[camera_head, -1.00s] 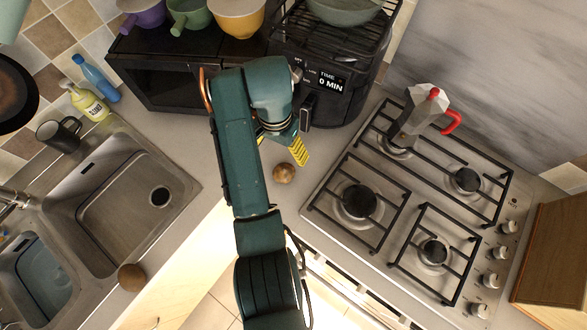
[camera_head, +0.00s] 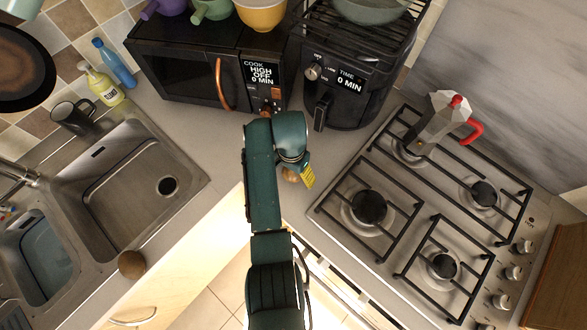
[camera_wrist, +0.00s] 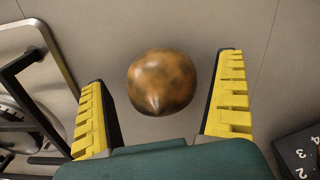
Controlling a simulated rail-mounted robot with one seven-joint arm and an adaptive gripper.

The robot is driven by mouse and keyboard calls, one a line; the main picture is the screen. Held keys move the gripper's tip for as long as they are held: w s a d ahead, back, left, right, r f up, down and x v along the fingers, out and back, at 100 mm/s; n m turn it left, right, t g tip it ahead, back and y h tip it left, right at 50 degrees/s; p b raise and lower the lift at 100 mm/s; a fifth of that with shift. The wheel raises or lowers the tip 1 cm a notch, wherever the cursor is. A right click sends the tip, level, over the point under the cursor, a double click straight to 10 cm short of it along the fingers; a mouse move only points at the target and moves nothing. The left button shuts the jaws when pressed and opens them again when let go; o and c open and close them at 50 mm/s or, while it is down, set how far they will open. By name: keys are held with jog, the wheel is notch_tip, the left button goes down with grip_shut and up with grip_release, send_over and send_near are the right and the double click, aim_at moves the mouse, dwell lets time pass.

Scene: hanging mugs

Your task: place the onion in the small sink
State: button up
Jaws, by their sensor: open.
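The onion (camera_head: 290,175), brown and round, sits on the worktop between the sink unit and the hob, partly hidden by my arm. In the wrist view the onion (camera_wrist: 162,81) lies between the two yellow fingers, its pointed tip towards my palm, with a visible gap on each side. My gripper (camera_wrist: 160,75) is open around it; its yellow finger also shows in the head view (camera_head: 307,177). The small sink (camera_head: 70,235) is the left basin at the lower left, with a bluish, see-through-looking area inside.
Another brown round item (camera_head: 131,264) rests on the front edge of the sink unit. The larger basin (camera_head: 150,150) looks empty. The hob (camera_head: 330,205) with a moka pot (camera_head: 437,122) is right of the onion. A microwave (camera_head: 190,80) and air fryer (camera_head: 345,95) stand behind.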

jog(key=c, duration=1.4)
